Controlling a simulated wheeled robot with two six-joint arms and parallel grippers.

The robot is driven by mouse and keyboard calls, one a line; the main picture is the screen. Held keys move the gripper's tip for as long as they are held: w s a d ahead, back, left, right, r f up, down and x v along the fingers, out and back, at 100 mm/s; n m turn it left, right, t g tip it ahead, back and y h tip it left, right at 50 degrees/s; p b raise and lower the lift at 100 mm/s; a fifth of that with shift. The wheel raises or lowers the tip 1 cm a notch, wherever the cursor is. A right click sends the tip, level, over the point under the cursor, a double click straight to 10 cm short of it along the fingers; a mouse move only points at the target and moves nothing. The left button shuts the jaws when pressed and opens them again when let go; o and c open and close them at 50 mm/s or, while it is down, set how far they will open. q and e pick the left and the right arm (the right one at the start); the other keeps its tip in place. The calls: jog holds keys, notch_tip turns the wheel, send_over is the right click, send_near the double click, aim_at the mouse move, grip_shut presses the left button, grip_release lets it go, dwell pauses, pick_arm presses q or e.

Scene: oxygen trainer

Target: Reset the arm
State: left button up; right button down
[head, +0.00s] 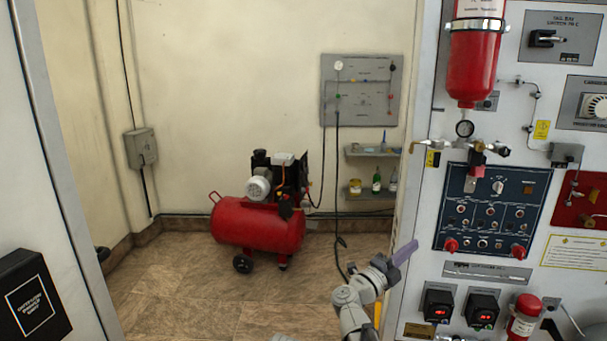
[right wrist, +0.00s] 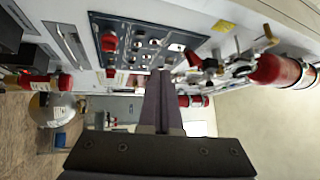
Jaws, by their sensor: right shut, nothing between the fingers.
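My right gripper (head: 405,253) is at the lower middle of the head view, in front of the left edge of the white trainer panel (head: 424,210). Its fingers point up and to the right. In the right wrist view the dark fingers (right wrist: 162,100) are together, with nothing between them. The dark blue control panel (head: 487,212), with switches and red knobs, is up and to the right of the gripper in the head view. It also shows in the right wrist view (right wrist: 140,45), beyond the fingertips. My left gripper is not in view.
A red cylinder (head: 473,68) hangs on the panel above a gauge (head: 465,128) and valves. A small red extinguisher (head: 524,318) is at lower right. A red compressor (head: 258,225) stands on the floor behind. Open floor (head: 200,290) lies left of my arm.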

jog(key=w+a+f+n+t+y, duration=0.1)
jog(key=w+a+n+t+y, duration=0.6)
jog(key=a+n+y, duration=0.55)
jog(key=s+a+f+n+g+y, duration=0.3)
jog(key=a+f+n+y, duration=0.2)
jog(key=f+n+y, duration=0.4)
jog(key=s+f+n+g, duration=0.5)
jog(key=s+f+g, duration=0.25)
jog(key=f, duration=0.35)
jog(key=s+d+f+n+g+h, duration=0.1)
jog(key=s+d+f+g+h, duration=0.2)
jog(key=s, duration=0.5)
jog(key=s+d+f+g+h, duration=0.1)
jog(key=s+d+f+g, duration=0.35)
jog(key=s, duration=0.35)
jog(key=s+a+n+g+h, duration=0.15)
jog(key=s+a+n, duration=0.35)
jog(key=a, duration=0.6)
notch_tip(320, 180, up, 16)
jog(key=s+m+p, duration=0.1)
jog(key=p, duration=1.4)
